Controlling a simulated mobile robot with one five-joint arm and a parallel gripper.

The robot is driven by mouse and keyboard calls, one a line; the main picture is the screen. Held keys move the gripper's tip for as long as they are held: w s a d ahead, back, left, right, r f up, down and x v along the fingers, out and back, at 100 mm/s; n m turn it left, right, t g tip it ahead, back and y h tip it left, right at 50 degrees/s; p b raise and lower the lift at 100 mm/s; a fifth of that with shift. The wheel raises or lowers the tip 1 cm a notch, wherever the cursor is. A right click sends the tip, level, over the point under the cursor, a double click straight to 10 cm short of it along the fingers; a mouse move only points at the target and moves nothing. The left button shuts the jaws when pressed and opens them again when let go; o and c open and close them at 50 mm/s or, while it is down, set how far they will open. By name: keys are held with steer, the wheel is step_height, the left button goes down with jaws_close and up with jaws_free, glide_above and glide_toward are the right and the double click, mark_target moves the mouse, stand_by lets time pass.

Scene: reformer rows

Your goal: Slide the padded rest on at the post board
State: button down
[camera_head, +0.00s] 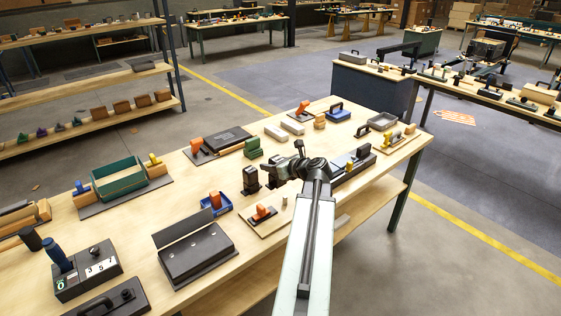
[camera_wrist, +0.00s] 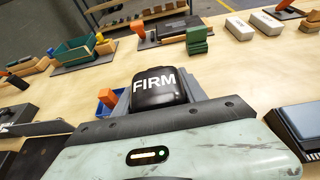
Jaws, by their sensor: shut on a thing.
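A black padded block marked FIRM (camera_wrist: 153,95), which looks like the padded rest, is upright between the jaws of my gripper (camera_wrist: 155,108) in the wrist view. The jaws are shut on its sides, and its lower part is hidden. In the head view my gripper (camera_head: 279,172) reaches left over the middle of the table, with dark pieces at its tip. I cannot tell for sure which board is the post board. A wooden board with an orange block (camera_head: 263,213) lies just in front of the gripper.
A blue tray with an orange block (camera_head: 217,204) stands left of the gripper. Green blocks (camera_head: 252,148) and white blocks (camera_head: 276,134) stand behind it. A dark hinged case (camera_head: 195,255) lies at front left. Bare wood shows between these things.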

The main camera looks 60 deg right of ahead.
steer(key=shift+s+d+r, duration=0.15)
steer(key=shift+s+d, duration=0.75)
steer(key=shift+s, duration=0.25)
steer(key=b, duration=0.6)
glide_above(281, 200)
step_height(281, 200, down, 6)
steer(key=shift+w+r, duration=0.1)
steer(key=shift+f+b, duration=2.45)
steer(key=shift+f, duration=0.15)
steer(key=c, duration=0.6)
jaws_free()
steer(key=shift+a+r, duration=0.1)
